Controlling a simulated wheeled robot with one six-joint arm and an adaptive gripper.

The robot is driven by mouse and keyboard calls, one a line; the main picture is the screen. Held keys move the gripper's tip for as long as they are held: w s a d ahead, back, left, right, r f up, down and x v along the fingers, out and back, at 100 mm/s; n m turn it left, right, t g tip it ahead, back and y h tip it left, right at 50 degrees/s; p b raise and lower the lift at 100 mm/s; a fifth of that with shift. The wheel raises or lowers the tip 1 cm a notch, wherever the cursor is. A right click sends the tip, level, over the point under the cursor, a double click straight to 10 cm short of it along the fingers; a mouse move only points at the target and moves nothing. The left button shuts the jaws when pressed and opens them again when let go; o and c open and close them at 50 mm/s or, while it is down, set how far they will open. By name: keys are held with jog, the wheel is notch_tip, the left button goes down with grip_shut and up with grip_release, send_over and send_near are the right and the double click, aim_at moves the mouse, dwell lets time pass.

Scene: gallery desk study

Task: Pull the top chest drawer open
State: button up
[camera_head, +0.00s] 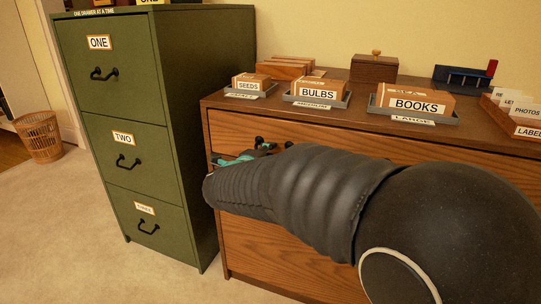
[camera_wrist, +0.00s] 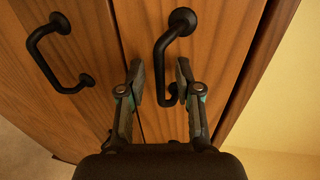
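The wooden chest (camera_head: 315,121) stands right of the green cabinet in the head view. Its top drawer (camera_head: 235,130) looks shut, and much of its front is hidden behind my arm. In the wrist view, the top drawer front (camera_wrist: 222,45) lies nearest the wall, with a black bar handle (camera_wrist: 161,50). My gripper (camera_wrist: 160,77) is open, with one finger on each side of that handle's bar. Contact with the bar is not clear. A second black handle (camera_wrist: 40,45) is on the drawer below. In the head view my gripper (camera_head: 262,149) is partly hidden by my arm.
A green filing cabinet (camera_head: 160,150) stands close on the left. Trays with boxes labelled SEEDS (camera_head: 249,86), BULBS (camera_head: 318,93) and BOOKS (camera_head: 417,105) sit on the chest top. A wicker basket (camera_head: 40,138) stands far left. Carpet (camera_head: 70,235) in front is clear.

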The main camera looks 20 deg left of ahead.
jog(key=shift+w+f, duration=0.1)
jog(key=shift+w, duration=0.1)
grip_shut()
